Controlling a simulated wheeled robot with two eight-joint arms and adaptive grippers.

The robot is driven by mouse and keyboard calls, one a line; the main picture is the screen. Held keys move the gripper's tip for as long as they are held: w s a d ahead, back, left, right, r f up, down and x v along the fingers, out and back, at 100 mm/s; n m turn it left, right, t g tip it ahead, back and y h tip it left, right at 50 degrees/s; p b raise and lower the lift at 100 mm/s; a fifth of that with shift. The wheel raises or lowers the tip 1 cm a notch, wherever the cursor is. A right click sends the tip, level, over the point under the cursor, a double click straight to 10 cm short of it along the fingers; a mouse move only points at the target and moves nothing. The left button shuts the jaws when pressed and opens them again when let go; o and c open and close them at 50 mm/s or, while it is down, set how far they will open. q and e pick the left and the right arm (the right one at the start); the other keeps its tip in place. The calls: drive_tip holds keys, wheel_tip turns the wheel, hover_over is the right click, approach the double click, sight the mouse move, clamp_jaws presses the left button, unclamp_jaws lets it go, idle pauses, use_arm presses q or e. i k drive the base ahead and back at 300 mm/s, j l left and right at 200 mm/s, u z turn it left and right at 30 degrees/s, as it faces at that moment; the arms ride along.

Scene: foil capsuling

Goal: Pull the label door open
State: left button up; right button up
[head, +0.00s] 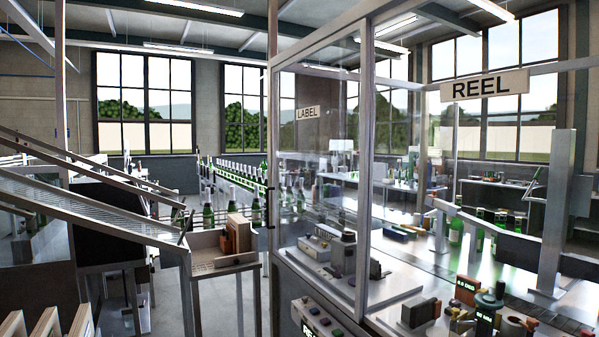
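Through the pane I see grey machine units (330,250) and green bottles. Neither of my grippers is in view.
A wooden-topped stand (222,262) with brown boxes (237,234) is just left of the handle. A sloping metal chute (90,195) runs down from the left. A REEL sign (485,85) hangs at right above bottles and a control panel (325,318) stands low in front.

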sight(363, 25)
drive_tip(key=i+u, duration=0.25)
drive_tip(key=i+j+u, duration=0.1)
drive_tip(key=u, duration=0.2)
drive_tip(key=i+j, duration=0.1)
drive_tip(key=i, duration=2.35)
drive_tip(key=l+z, duration=0.05)
drive_tip(key=l, duration=0.05)
